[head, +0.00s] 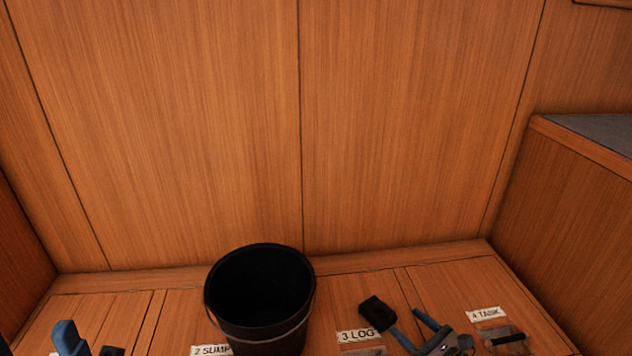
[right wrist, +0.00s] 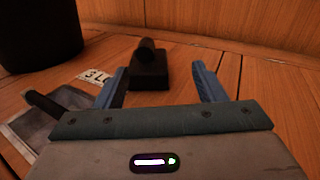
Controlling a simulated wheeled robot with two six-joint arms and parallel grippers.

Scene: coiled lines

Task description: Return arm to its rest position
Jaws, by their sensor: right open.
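My right gripper (head: 404,321) is at the lower right of the head view, low over the wooden surface. Its blue fingers are apart, and nothing shows held between them in the right wrist view (right wrist: 160,70). A black block with a rounded knob (right wrist: 149,70) stands just beyond the fingertips; it shows in the head view too (head: 377,313). I cannot tell whether a finger touches it. A blue finger of my left gripper (head: 67,338) shows at the bottom left corner of the head view. The rest of that gripper is cut off or unclear.
A black bucket (head: 258,325) stands left of my right gripper, beside the "2 SUMP" label (head: 211,351). Labels "3 LOG" (head: 358,336) and "4 TASK" (head: 486,313) lie on the surface. A dark handle (head: 507,340) is at right. Wood panels (head: 400,130) rise behind.

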